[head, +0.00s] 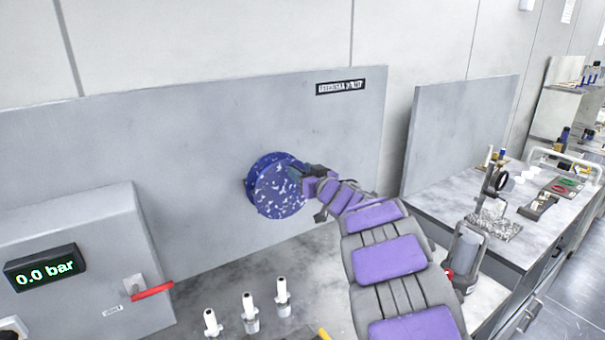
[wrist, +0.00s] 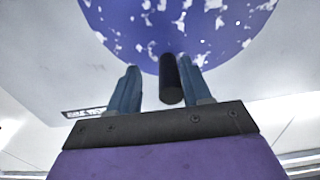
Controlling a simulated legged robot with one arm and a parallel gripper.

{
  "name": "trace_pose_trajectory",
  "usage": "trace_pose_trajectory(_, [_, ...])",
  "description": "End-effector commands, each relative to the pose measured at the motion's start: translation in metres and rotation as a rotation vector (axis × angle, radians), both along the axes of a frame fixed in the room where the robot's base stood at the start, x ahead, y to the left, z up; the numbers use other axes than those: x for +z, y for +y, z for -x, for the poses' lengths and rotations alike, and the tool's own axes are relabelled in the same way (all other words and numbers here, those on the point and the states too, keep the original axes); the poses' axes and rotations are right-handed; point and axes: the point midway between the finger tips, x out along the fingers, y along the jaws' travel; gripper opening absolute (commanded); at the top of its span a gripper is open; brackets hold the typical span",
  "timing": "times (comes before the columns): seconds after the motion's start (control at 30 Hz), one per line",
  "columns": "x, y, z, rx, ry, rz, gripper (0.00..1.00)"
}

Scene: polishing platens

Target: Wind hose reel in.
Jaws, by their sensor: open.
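The hose reel is a round, blue, white-speckled disc (head: 278,190) mounted on the grey back panel, at the middle of the head view. Its face also fills the top of the wrist view (wrist: 180,25). A short dark cylindrical handle (wrist: 170,80) stands out near the reel's lower edge in the wrist view. My gripper (wrist: 160,88) is open, with one blue finger on each side of the handle. The handle looks nearer the right finger; I cannot tell whether they touch. In the head view my gripper (head: 312,184) is at the reel's right side and hides part of it.
A grey box with a "0.0 bar" display (head: 44,268) and a red lever (head: 152,290) stands at left. Several white-tipped nozzles (head: 250,312) stand on the bench below the reel. A bench with small instruments (head: 497,215) is at right.

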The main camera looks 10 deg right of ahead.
Motion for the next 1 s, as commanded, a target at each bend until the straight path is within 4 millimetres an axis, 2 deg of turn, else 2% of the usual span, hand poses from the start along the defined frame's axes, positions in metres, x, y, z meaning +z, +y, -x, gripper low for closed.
trace_pose_trajectory(0.13, [0.001,0.008,0.000,0.002,-0.001,0.005,0.48])
trace_pose_trajectory(0.63, [0.001,-0.006,0.001,0.000,-0.001,-0.005,0.01])
trace_pose_trajectory(1.0, [0.003,0.000,0.003,0.000,-0.004,-0.002,0.00])
